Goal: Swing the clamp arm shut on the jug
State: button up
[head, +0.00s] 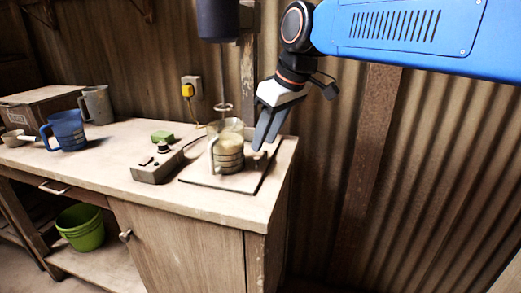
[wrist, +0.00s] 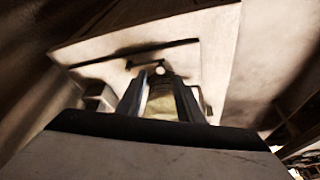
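A clear jug (head: 229,152) with pale contents stands upright on a flat base plate (head: 205,179) near the bench's right end. A small pale knob (head: 258,155), which looks like part of the clamp arm, sits at the jug's right side. The rest of the clamp arm is hard to make out. My gripper (head: 263,147) points down beside the jug, its fingertips close to the knob. In the wrist view, the fingers (wrist: 160,82) stand apart with the pale knob (wrist: 160,70) showing between their tips; I cannot tell whether they touch it.
A stirrer rod (head: 224,85) hangs from a dark motor head (head: 217,20) over the jug. A blue mug (head: 68,130) stands farther left. A corrugated wall is behind.

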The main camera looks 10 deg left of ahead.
aim_at(258, 157)
jog(key=shift+x, duration=2.25)
grip_shut()
